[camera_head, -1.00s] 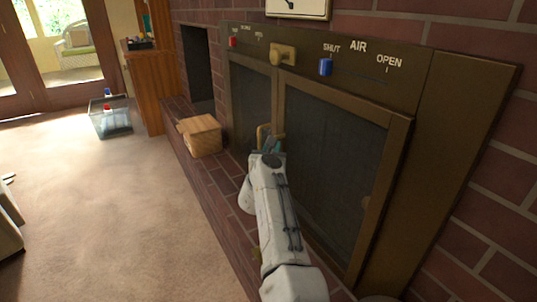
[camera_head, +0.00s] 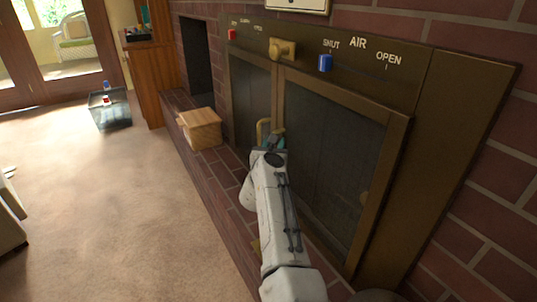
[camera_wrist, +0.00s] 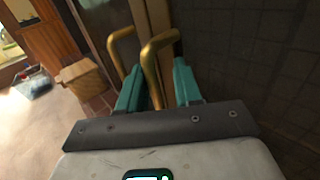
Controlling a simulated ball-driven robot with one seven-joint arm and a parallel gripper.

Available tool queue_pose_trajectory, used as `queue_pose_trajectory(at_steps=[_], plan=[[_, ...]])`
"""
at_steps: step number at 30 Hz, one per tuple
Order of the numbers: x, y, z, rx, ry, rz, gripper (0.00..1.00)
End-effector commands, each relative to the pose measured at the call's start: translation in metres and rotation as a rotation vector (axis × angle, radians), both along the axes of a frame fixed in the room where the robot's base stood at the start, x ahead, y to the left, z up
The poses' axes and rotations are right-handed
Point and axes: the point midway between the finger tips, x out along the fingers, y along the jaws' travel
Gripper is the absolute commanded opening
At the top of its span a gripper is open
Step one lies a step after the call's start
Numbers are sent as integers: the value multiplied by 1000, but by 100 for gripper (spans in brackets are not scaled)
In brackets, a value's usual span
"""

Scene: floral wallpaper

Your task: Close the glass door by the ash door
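Two dark glass doors in brass-coloured frames stand side by side in the fireplace front: a left one (camera_head: 250,98) and a wider right one (camera_head: 335,150). I cannot tell which is the ash-door one, nor whether either is slightly ajar. My gripper (camera_head: 270,143) is at the doors' meeting edges, partly hidden by my arm. In the wrist view, my gripper (camera_wrist: 157,68) has its teal fingers apart, one on each side of a brass handle (camera_wrist: 155,62). Contact is unclear. A second brass handle (camera_wrist: 118,45) stands to the left, partly behind the left finger.
A red knob (camera_head: 231,34), brass knob (camera_head: 282,49) and blue knob (camera_head: 325,63) sit above the doors. A clear bin (camera_head: 110,110) is farther off. The carpet (camera_head: 120,200) at left is mostly free.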

Motion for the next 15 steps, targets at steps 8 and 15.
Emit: queue_pose_trajectory(at_steps=[8, 15], plan=[[-34, 7, 5, -3, 2, 5, 31], [-69, 13, 5, -4, 1, 8, 31]])
